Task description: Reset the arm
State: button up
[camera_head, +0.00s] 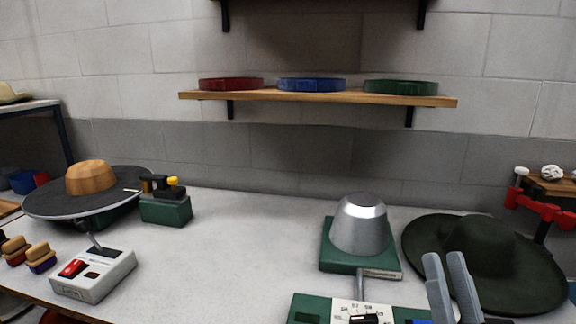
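My gripper (445,262) shows at the bottom right as two grey fingers pointing up. A narrow gap shows between them, and I see nothing held in it. The fingers overlap the left brim of a dark green wide-brimmed hat (520,262) in the picture. I cannot tell whether they touch it. The rest of my arm is out of view.
A silver block on a green base (362,228) stands left of the hat, behind a green dial device (310,308). A wooden block on a round dark plate (92,178), a green device (166,208) and a white switch box (95,275) stand left. The worktop's middle is clear. A shelf (300,96) holds coloured bands.

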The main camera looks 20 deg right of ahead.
jog(key=s+a+f+n+g+y+p, duration=0.1)
jog(key=s+a+f+n+g+y, duration=0.25)
jog(key=f, duration=0.35)
jog(key=s+a+f+n+g+y+p, duration=0.1)
jog(key=s+a+f+n+g+y, duration=0.15)
jog(key=s+a+f, duration=0.3)
jog(key=s+a+f+g, duration=0.2)
jog(key=s+f, duration=0.1)
jog(key=s, duration=0.4)
jog(key=s+a+f+g+p, duration=0.1)
jog(key=s+a+f+g, duration=0.1)
jog(key=s+f, duration=0.2)
jog(key=s, duration=0.3)
jog(key=shift+a+f+g+y, duration=0.2)
jog(key=shift+a+g+y, duration=0.05)
jog(key=shift+g+y, duration=0.15)
